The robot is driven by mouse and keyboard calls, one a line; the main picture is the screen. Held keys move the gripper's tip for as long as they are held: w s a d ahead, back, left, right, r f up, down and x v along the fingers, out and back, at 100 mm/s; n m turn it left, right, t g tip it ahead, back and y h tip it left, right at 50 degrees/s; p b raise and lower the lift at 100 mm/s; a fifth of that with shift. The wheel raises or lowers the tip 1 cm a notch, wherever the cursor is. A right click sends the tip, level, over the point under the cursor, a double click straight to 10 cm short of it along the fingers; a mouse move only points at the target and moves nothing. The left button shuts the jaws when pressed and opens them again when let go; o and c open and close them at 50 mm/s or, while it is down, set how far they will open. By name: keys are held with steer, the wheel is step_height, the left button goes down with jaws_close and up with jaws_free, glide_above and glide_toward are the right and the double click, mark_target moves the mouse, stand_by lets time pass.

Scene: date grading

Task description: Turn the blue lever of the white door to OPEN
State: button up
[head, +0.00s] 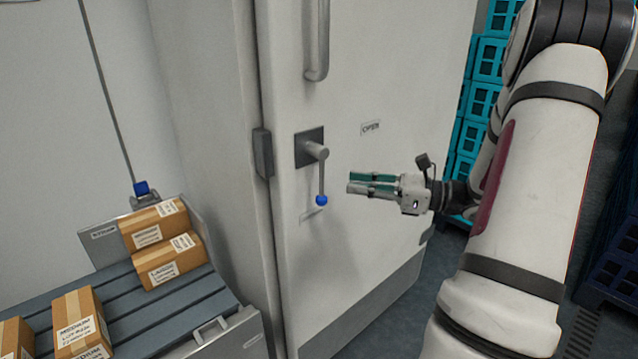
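The white door (400,70) stands in the middle of the head view. Its lever (322,175) hangs straight down from a grey square plate (309,147) and ends in a blue knob (321,200). An OPEN label (370,127) is on the door to the upper right of the lever's pivot. Another label behind the knob is partly hidden and not readable. My gripper (352,182) is in front of the door, to the right of the lever, with its greenish fingers pointing left. The fingers look slightly apart, with nothing visible between them. They do not appear to touch the knob.
A vertical grey handle (317,40) is on the door above the lever. At lower left, a slatted bench (190,305) holds several cardboard boxes (168,260). A second blue knob (141,188) is by the left wall. Teal crates (487,60) are stacked behind my arm.

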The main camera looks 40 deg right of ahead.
mark_target(321, 195)
steer(key=x, duration=0.8)
steer(key=shift+w+a+b, duration=0.15)
steer(key=shift+w+b, duration=0.1)
steer(key=shift+b, duration=0.15)
steer(key=shift+c, duration=0.6)
jaws_close()
